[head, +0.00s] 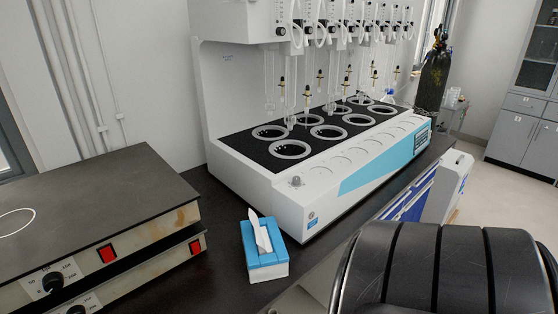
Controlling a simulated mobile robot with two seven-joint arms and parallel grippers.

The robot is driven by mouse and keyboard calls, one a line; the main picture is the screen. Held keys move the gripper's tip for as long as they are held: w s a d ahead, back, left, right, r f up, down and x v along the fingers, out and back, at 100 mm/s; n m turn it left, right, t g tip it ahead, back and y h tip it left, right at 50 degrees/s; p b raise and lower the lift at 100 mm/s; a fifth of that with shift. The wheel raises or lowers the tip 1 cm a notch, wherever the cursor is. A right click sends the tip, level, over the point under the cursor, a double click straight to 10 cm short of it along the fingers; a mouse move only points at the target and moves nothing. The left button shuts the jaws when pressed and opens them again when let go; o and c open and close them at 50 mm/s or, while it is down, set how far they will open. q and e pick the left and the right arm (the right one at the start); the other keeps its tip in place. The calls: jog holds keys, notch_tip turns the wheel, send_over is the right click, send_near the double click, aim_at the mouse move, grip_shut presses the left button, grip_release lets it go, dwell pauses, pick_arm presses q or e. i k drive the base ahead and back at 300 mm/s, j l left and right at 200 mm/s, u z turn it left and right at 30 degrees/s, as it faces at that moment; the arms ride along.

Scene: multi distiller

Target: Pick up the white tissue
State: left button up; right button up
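The white tissue (262,234) stands up out of the top slot of a blue and white tissue box (267,271). The box sits on the dark bench top, close to its front edge, in the lower middle of the head view. Neither gripper shows in this view. A large black ribbed part of my own body fills the lower right corner and is apart from the box.
A white multi-position distiller (330,180) with glassware stands just behind and right of the box. A hot plate unit (100,220) with red switches stands to the left. A narrow strip of dark bench (215,205) lies free between them.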

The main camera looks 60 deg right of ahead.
aim_at(263, 241)
jog(key=z, duration=1.5)
